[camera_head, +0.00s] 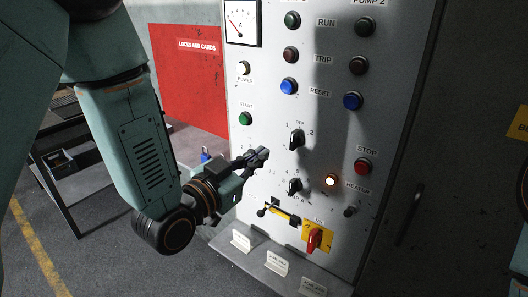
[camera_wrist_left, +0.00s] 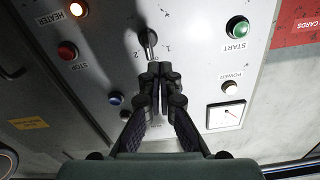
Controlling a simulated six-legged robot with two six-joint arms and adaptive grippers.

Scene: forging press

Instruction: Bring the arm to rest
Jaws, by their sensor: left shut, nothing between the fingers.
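My left gripper (camera_head: 258,157) is shut and empty, in front of the grey control panel (camera_head: 262,110). In the head view its fingertips lie left of and a little below the black upper selector knob (camera_head: 296,139). In the left wrist view the closed fingers (camera_wrist_left: 160,72) point at the panel, just below that selector knob (camera_wrist_left: 149,40). I cannot tell whether the tips touch the panel. My left arm is bent at the elbow and comes in from the left. My right gripper is not in view.
The panel has a lower selector knob (camera_head: 295,186), a lit heater lamp (camera_head: 330,180), a green start button (camera_head: 246,118) and a red-handled switch (camera_head: 314,240). A ledge with labels (camera_head: 277,262) juts out below. A red board (camera_head: 190,85) and dark table (camera_head: 70,160) stand left.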

